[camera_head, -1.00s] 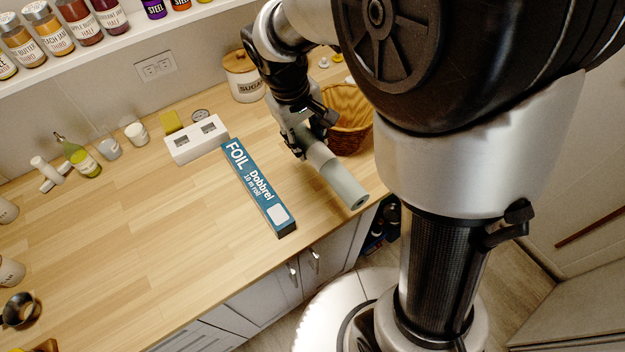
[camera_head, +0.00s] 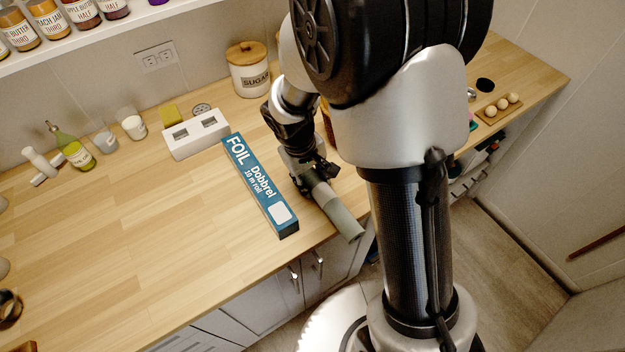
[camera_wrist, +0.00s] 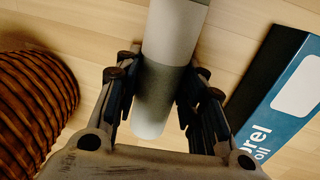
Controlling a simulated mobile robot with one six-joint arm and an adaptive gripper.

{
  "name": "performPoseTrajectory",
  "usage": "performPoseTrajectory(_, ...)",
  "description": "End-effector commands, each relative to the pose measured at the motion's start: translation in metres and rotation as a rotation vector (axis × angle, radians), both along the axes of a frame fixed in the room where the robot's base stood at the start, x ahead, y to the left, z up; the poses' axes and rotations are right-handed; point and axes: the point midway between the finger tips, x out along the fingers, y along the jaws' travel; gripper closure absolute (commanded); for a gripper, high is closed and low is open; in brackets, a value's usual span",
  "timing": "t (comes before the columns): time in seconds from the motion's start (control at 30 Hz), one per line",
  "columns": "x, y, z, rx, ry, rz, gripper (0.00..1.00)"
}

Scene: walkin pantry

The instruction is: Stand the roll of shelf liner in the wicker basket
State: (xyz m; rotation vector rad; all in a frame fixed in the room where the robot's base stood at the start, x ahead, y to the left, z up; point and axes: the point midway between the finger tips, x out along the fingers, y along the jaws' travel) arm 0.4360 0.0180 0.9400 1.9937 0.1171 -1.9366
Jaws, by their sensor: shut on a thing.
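The roll of shelf liner is a grey-green tube (camera_head: 341,217) beside the foil box in the head view. My gripper (camera_head: 316,186) is shut on it, and one end of the roll sticks out toward the counter's front edge. In the wrist view the roll (camera_wrist: 174,30) passes between both fingers of my gripper (camera_wrist: 160,92). The roll lies slanted or near level, not upright. The wicker basket (camera_wrist: 32,105) shows at the left of the wrist view, apart from the roll. In the head view my arm hides nearly all of the basket.
A blue foil box (camera_head: 262,190) lies close left of my gripper; it is also at the right of the wrist view (camera_wrist: 285,90). A sugar canister (camera_head: 248,70) and a white block with slots (camera_head: 196,134) stand behind. The counter's left middle (camera_head: 130,220) is clear.

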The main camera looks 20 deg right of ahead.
Motion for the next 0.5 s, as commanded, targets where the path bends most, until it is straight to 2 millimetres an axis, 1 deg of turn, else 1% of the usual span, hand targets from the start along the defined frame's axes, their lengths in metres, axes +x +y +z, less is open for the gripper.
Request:
performPoseTrajectory(0.2, 0.0005, 0.0, 0.0013, 0.001, -0.002, 0.0, 0.95)
performPoseTrajectory(0.33, 0.0005, 0.0, -0.0032, 0.0, -0.001, 0.0, 0.95)
performPoseTrajectory(0.37, 0.0004, 0.0001, -0.0022, 0.0, -0.001, 0.0, 0.61)
performPoseTrajectory(0.5, 0.0004, 0.0, -0.0016, 0.0, -0.001, 0.0, 0.52)
